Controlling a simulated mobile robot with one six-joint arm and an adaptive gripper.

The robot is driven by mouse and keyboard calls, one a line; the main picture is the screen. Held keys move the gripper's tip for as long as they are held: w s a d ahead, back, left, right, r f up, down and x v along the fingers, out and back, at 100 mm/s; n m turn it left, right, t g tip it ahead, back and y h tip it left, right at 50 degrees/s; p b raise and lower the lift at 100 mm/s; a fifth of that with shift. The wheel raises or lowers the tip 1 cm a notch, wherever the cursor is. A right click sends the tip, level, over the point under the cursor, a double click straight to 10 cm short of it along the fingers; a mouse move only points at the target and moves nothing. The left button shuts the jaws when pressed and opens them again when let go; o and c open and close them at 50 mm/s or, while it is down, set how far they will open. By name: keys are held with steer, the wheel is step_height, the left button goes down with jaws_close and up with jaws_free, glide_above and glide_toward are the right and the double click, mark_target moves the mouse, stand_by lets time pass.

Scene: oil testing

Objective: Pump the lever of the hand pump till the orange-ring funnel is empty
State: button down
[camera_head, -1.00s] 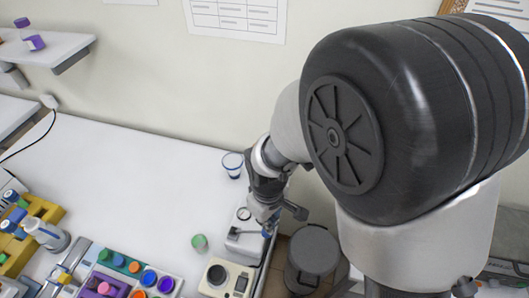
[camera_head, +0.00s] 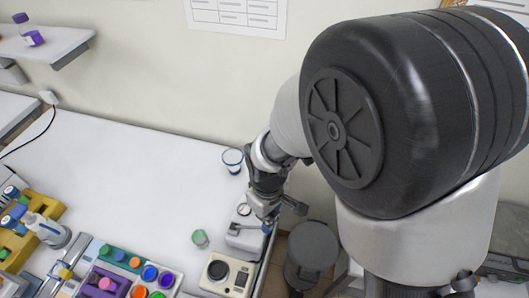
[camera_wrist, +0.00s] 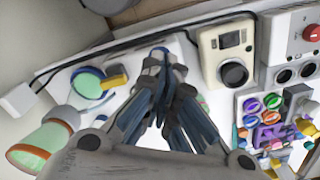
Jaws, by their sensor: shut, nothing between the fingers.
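The hand pump (camera_head: 240,240) is a pale box with a round gauge and a small dark lever (camera_head: 236,228), at the right end of the table. My gripper (camera_head: 267,226) points down at the pump's right side, its blue-grey fingers shut and empty.
A cream device with a black dial (camera_head: 218,270) stands just in front of the pump. A green-tinted cup (camera_head: 200,238) and a blue-rimmed cup (camera_head: 232,160) stand nearby. A grey bin (camera_head: 312,250) is beyond the table's right edge. The table's middle is clear.

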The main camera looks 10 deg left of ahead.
steer(key=shift+f, duration=0.15)
stand_by(0.5)
steer(key=shift+f+b, duration=0.95)
steer(key=shift+f, duration=0.05)
steer(key=shift+d+f+b, duration=0.4)
steer(key=shift+f+b, duration=0.15)
steer(key=shift+f, duration=0.1)
steer(key=shift+d+f+b, duration=0.3)
steer(key=shift+f+b, duration=0.3)
steer(key=shift+f, duration=0.25)
steer(key=shift+s+d+f+b, duration=0.1)
steer(key=shift+d+f+b, duration=0.1)
steer(key=shift+f+b, duration=0.5)
